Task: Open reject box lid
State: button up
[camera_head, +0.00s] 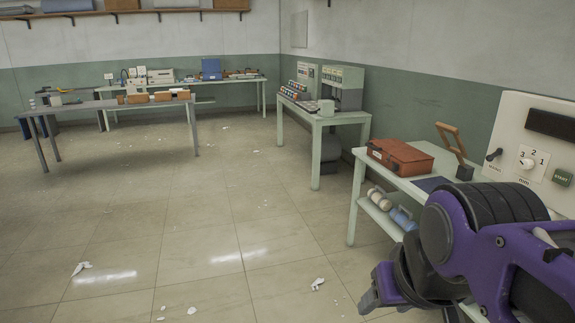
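A red-brown box (400,156) sits on the pale green table at the right; its lid looks closed. No label can be read, so I cannot tell for sure that it is the reject box. My purple and black arm fills the lower right corner, in front of this table. My gripper (378,290) seems to be the purple-grey end at the arm's lower left, low beside the table and well apart from the box. Its fingers are not clear, and I cannot tell whether it is open or shut.
A wooden frame (452,140) stands upright behind a dark blue pad (432,184) on the same table. A white control panel (525,150) with a dial is at the right. Rolls lie on the lower shelf. Open tiled floor (220,240) with paper scraps lies left.

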aim_at(404, 153)
jog(key=i, duration=2.35)
jog(key=i+z, duration=0.1)
jog(key=i, duration=0.45)
jog(key=i+j+z, duration=0.1)
jog(key=i, duration=0.45)
jog(key=i+j+z, duration=0.15)
jog(key=k, duration=0.05)
